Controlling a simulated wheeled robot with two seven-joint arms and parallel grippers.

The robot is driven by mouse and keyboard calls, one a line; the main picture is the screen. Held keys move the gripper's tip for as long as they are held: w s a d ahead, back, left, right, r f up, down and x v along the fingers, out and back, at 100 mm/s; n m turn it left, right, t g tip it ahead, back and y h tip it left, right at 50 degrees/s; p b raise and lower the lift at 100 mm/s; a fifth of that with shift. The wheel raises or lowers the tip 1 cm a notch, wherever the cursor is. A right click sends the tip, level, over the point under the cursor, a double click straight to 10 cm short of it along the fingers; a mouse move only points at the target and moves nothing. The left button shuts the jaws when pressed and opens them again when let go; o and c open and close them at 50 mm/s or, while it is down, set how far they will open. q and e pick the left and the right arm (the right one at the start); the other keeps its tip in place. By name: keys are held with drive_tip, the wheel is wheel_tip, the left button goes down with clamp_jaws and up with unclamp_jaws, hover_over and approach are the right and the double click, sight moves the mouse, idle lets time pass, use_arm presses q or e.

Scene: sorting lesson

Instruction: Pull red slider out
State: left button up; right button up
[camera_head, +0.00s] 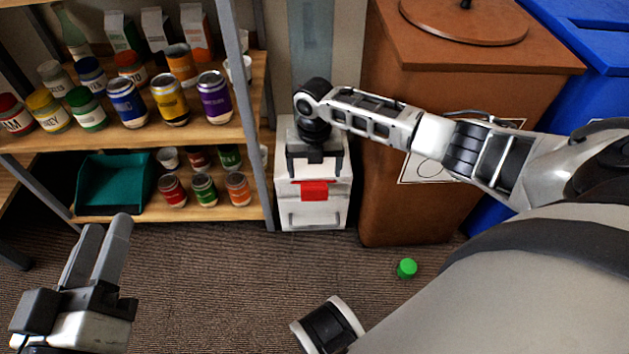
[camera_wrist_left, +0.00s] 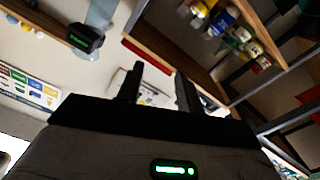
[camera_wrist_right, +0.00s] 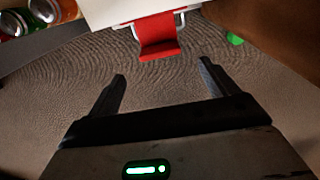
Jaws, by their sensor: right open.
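The red slider (camera_head: 315,190) is a small red tab on the front of a white box (camera_head: 338,208). In the right wrist view, the red slider (camera_wrist_right: 158,36) sticks out from the white box's edge at the top. My right gripper (camera_head: 316,166) is over the box, pointing toward the slider. Its fingers (camera_wrist_right: 162,72) are open and empty, with the slider beyond the fingertips and not between them. My left gripper (camera_head: 103,226) is open and empty at the lower left, away from the box. The slider's attachment inside the box is hidden.
A wooden shelf (camera_head: 130,137) with cans, jars and a green bin (camera_head: 114,183) stands left of the box. A brown cabinet (camera_head: 400,215) stands close on its right. A green cap-like object (camera_head: 406,268) lies on the floor. The carpet before the box is mostly clear.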

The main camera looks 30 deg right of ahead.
sight(314, 188)
wheel_tip(314, 188, down, 8)
drive_tip(key=b, duration=0.3)
drive_tip(key=shift+r, duration=0.2)
drive_tip(key=shift+f, duration=0.25)
use_arm(q)
wheel_tip(314, 188, up, 8)
drive_tip(key=m+t+h, duration=0.3)
drive_tip(key=m+h, duration=0.1)
drive_tip(key=m, duration=0.2)
drive_tip(key=shift+w+a+f+m+t, duration=0.25)
drive_tip(key=shift+w+a+m+t, duration=0.05)
drive_tip(key=shift+w+m, duration=0.1)
use_arm(e)
drive_tip(key=shift+c, duration=0.3)
